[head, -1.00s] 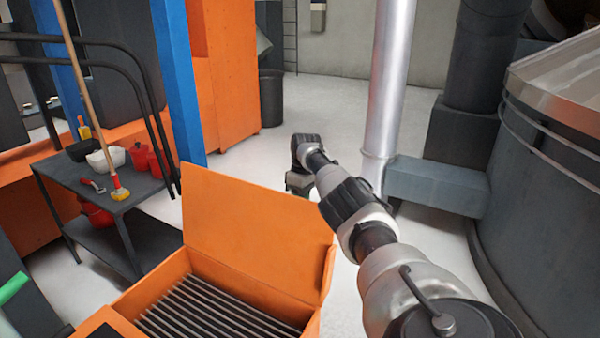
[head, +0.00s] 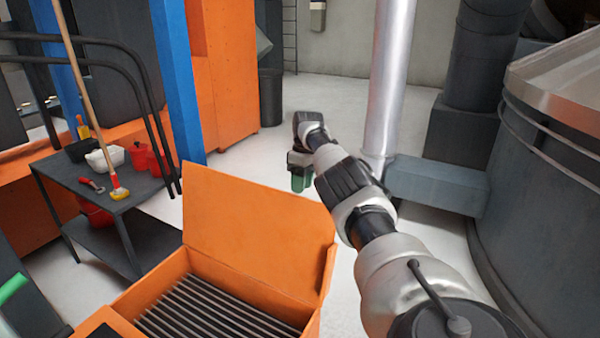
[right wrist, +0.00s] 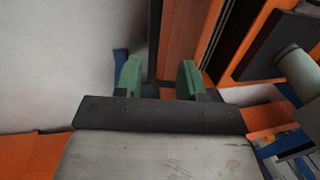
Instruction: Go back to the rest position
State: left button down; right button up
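My right gripper (head: 301,182) shows in the head view at the end of my outstretched right arm, beyond the raised lid of the orange box. Its green fingers point down. In the right wrist view the two green fingers (right wrist: 158,78) stand apart with nothing held between them, so it is open.
The orange box (head: 258,215) with its lid up and a slatted grate (head: 215,308) is just left of my arm. A silver pipe (head: 391,80) and grey duct (head: 437,183) are to the right. A tool table (head: 135,195) stands left.

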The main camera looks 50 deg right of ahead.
jog(key=shift+d+r, duration=0.15)
jog(key=shift+r, duration=0.5)
